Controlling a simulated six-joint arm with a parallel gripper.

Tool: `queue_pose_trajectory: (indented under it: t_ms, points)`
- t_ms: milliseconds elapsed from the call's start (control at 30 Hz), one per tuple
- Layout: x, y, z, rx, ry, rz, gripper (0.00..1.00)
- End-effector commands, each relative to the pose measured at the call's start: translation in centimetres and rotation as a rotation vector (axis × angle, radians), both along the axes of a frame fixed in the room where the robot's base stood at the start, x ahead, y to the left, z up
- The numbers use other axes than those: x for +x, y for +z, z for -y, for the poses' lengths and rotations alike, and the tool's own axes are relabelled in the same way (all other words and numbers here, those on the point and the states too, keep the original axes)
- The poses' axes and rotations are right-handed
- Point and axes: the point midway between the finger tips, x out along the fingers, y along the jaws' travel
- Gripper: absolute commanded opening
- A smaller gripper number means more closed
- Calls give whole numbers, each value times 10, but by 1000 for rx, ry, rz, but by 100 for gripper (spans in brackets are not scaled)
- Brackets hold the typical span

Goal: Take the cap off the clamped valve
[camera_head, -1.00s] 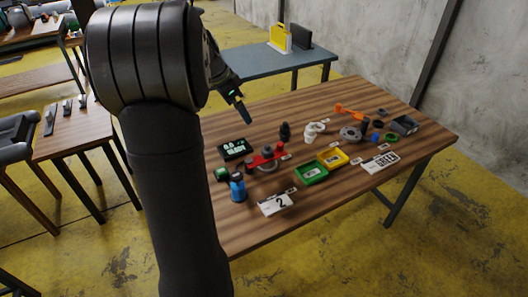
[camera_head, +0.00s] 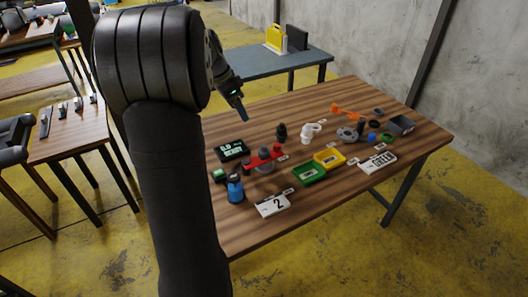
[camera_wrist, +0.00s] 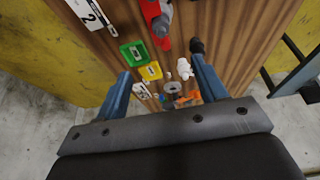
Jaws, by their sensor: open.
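The clamped valve (camera_head: 265,165) stands on the wooden table, held in a red clamp (camera_head: 252,161). A dark grey round part, seemingly the cap (camera_head: 264,152), is on top of it. The red clamp also shows at the top of the wrist view (camera_wrist: 152,10), cut off by the frame edge. My gripper (camera_head: 243,116) is above the table's left far part, beyond and above the valve, and apart from it. In the wrist view my gripper's two blue fingers (camera_wrist: 160,80) are spread wide with nothing between them at the tips. Details of the cap are too small to tell.
A green tray (camera_head: 309,173) and a yellow tray (camera_head: 330,158) lie right of the valve. A blue bottle (camera_head: 235,188), a black display (camera_head: 232,150), a dark fitting (camera_head: 281,132) and white fittings (camera_head: 309,132) stand nearby.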

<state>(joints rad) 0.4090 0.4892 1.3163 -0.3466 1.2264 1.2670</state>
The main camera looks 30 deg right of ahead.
Motion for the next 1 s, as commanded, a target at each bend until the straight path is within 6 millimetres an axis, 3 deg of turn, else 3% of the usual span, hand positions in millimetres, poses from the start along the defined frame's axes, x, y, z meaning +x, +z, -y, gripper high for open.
queue_pose_trajectory:
  t_ms: [200, 367, 533, 1000]
  points:
    - [0, -17, 60, 226, -22, -12, 65]
    - [0, -22, 84, 332, -3, 9, 65]
    - [0, -39, 87, 354, 6, 12, 65]
    - [-1, -133, 86, 351, 6, 13, 65]
